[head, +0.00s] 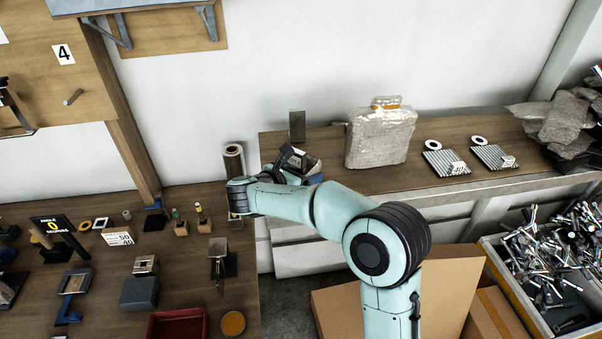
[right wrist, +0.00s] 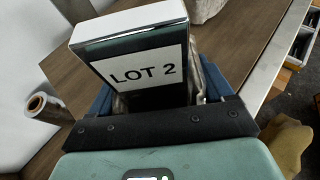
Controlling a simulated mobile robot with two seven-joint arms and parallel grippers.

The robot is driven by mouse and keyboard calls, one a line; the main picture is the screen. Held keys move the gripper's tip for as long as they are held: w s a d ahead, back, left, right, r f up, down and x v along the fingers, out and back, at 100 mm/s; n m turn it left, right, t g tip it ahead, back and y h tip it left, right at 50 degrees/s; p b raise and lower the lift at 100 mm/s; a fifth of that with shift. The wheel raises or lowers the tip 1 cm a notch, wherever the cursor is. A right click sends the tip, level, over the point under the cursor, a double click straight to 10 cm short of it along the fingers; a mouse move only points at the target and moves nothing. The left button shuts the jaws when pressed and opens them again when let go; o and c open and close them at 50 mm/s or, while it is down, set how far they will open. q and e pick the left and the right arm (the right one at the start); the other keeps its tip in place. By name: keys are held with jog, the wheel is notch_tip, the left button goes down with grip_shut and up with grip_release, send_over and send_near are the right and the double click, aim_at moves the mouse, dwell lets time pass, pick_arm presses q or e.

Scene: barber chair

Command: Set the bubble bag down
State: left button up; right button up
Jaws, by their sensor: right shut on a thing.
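My right gripper (head: 295,162) is at the left end of the back bench, small and partly hidden by its own arm in the head view. In the right wrist view it is shut on a dark packet with a white "LOT 2" label (right wrist: 143,74). Crinkled, shiny wrapping shows at the packet's sides between the blue jaws, and I take it for the bubble bag (right wrist: 206,78). Whether it touches the bench is unclear. A larger bubble-wrapped bag (head: 380,140) stands upright on the bench to the right. My left gripper is not in view.
A roll (head: 234,160) stands left of the gripper, and a grey upright plate (head: 297,125) behind it. Striped pads with white rings (head: 446,163) lie farther right. Bare wood (head: 368,182) lies in front of the larger bag. A bin of metal parts (head: 560,265) is at right.

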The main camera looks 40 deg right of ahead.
jog(key=shift+f, duration=0.2)
jog(key=o, duration=1)
jog(key=shift+r, duration=0.15)
jog(key=shift+a+r, duration=0.15)
jog(key=shift+r, duration=0.05)
jog(key=b+v, duration=0.1)
jog(key=v, duration=0.9)
jog(key=shift+s+a+b, duration=0.15)
jog(key=shift+a+b, duration=0.25)
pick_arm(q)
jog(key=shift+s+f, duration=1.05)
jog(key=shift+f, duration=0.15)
pick_arm(e)
jog(key=shift+s+a+r, duration=0.15)
jog(key=shift+a+r, duration=0.1)
jog(key=shift+a, duration=0.1)
